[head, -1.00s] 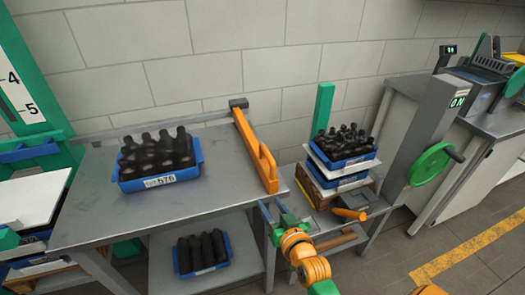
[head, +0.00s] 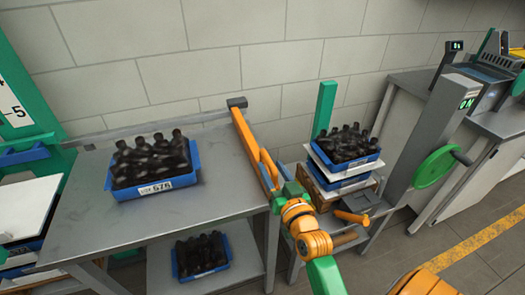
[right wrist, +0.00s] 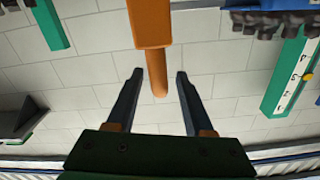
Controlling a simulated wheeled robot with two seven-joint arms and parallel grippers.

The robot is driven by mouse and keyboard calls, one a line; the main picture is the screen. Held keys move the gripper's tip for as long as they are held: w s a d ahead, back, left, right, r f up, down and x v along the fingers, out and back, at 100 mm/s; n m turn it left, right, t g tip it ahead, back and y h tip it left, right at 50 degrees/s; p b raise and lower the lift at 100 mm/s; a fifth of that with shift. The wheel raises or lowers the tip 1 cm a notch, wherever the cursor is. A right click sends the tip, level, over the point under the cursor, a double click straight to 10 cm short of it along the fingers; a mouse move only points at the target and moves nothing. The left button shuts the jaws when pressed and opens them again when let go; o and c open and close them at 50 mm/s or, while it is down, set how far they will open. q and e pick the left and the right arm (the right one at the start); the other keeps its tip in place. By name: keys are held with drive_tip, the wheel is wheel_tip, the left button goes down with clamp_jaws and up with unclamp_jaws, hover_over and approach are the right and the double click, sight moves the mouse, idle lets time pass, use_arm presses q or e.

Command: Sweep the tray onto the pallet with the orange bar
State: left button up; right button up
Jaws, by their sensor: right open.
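A blue tray (head: 150,193) filled with dark bottles and labelled 576 stands on the grey table. The orange bar (head: 243,133) lies along the table's right side, with a raised handle (head: 266,165) near its front end. My right gripper (head: 277,190) is at the front end of the bar, beside the handle. In the right wrist view my right gripper (right wrist: 159,75) is open, and the orange handle (right wrist: 158,60) reaches between its fingers without visible grip. Stacked blue trays (head: 340,166) stand right of the table, over a brown base (head: 328,198). My left gripper is not in view.
Another blue tray of bottles (head: 203,272) sits on the lower shelf. A green post (head: 324,108) stands behind the stack. A grey column with a green wheel (head: 435,166) stands at right. The tabletop between tray and bar is clear.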

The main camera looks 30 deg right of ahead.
sight(265, 154)
drive_tip(key=x, duration=0.4)
drive_tip(key=shift+w+d+r, duration=0.1)
drive_tip(key=shift+w+r, duration=0.05)
drive_tip(key=shift+r, duration=0.1)
drive_tip(key=shift+w+d+f, duration=0.15)
drive_tip(key=shift+w+f, duration=0.05)
drive_tip(key=shift+w, duration=0.4)
drive_tip(key=shift+s, duration=0.1)
clamp_jaws()
drive_tip(key=shift+r, duration=0.1)
idle(0.4)
